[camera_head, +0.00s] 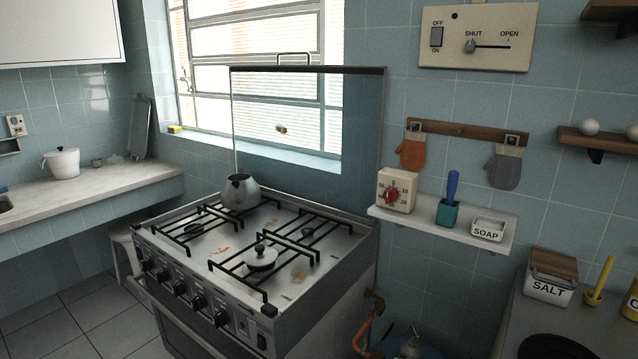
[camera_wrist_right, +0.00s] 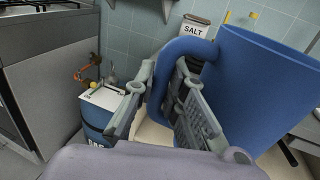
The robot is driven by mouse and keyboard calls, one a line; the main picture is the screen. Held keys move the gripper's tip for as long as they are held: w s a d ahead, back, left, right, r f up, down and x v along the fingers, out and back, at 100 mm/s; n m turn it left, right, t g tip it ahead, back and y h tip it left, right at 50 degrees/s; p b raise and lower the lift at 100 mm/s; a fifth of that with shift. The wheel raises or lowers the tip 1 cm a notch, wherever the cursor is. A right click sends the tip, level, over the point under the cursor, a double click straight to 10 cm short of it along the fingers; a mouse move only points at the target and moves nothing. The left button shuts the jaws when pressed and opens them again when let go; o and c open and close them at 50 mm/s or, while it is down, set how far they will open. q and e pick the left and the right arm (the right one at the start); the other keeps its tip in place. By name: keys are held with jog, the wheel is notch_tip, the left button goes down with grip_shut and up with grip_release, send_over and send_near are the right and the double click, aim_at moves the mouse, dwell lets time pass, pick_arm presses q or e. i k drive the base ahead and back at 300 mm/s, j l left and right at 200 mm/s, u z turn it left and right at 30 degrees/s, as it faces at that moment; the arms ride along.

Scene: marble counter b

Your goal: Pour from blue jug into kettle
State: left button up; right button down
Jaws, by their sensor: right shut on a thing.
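The blue jug (camera_wrist_right: 250,90) fills the right side of the right wrist view and looks roughly upright. Its inside is hidden. My right gripper (camera_wrist_right: 162,82) is shut on the jug's handle, one finger on each side of it. The metal kettle (camera_head: 241,191) stands on the back left part of the stove (camera_head: 207,248) in the head view, with a dark top. The jug and my grippers are out of the head view. My left gripper is in neither view.
A clear upright panel (camera_head: 287,120) stands behind the burners. A wall shelf (camera_head: 441,230) holds a timer, a green holder and a soap dish. The salt box (camera_head: 548,278) stands on the right counter. A blue canister (camera_wrist_right: 95,125) is below the jug, near the stove's side.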

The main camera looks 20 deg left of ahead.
aim_at(249, 195)
jog(key=i+j, duration=0.1)
jog(key=j, duration=0.6)
jog(key=i+j, duration=0.1)
jog(key=j, duration=0.65)
jog(key=i+j+z, duration=0.1)
jog(key=j, duration=0.6)
jog(key=i+j, duration=0.1)
jog(key=j, duration=0.65)
jog(key=i+j, duration=0.15)
jog(key=j, duration=0.25)
jog(key=i+j, duration=0.1)
jog(key=j, duration=0.3)
jog(key=i+j, duration=0.15)
jog(key=j, duration=0.25)
jog(key=i+j+z, duration=0.1)
jog(key=j, duration=0.35)
